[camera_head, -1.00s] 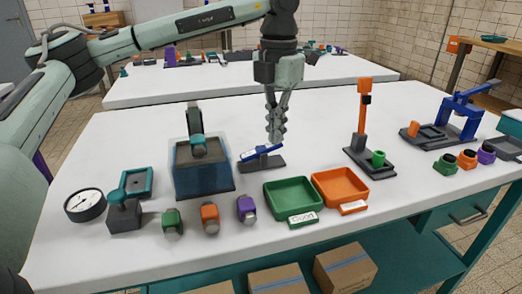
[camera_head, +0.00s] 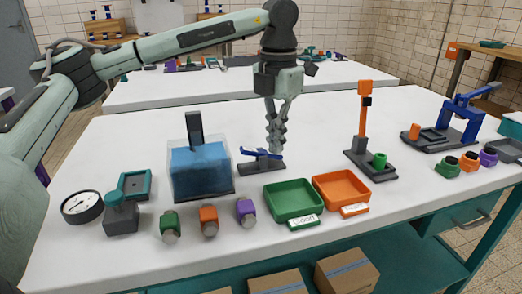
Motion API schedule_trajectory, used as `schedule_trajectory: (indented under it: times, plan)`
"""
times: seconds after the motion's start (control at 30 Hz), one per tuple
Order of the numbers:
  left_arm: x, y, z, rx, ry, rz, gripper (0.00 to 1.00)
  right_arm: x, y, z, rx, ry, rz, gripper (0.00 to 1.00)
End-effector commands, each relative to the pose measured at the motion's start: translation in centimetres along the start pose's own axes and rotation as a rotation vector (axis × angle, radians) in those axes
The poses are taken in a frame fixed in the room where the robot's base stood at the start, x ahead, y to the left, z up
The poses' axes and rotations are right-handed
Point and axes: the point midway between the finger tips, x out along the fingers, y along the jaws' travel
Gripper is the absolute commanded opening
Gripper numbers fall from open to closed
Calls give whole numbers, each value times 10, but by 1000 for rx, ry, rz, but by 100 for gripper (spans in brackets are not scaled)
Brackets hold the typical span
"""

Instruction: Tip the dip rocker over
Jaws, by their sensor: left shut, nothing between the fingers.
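The dip rocker is a small blue lever (camera_head: 255,152) on a dark grey base (camera_head: 262,167), left of the table's middle. Its left end is now the higher one and its right end slopes down. My left gripper (camera_head: 275,150) points straight down with its fingers shut and empty. Its tips are at the right part of the lever, and seem to touch it; they hide a bit of it. A clear tank with blue liquid (camera_head: 200,173) stands just left of the rocker, with a dark upright post (camera_head: 195,129) at its back. My right gripper is not in view.
A green tray (camera_head: 293,198) and an orange tray (camera_head: 342,190) stand in front right. A gauge (camera_head: 82,206) is at left. An orange post stand (camera_head: 363,120) is at right.

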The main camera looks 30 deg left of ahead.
Motion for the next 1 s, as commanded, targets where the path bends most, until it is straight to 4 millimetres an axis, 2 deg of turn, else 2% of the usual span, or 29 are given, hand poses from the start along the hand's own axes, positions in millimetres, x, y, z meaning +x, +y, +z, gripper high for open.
schedule_trajectory:
  times: [0.03, 0.27, 1.0]
  plan:
    - [7, 0, -4, 2, 20, 1, 0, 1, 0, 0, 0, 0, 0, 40]
    - [2, -1, -4, 3, 22, 1, 0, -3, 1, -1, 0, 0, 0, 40]
    - [-69, 0, -1, 1, 8, 0, 0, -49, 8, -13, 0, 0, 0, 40]
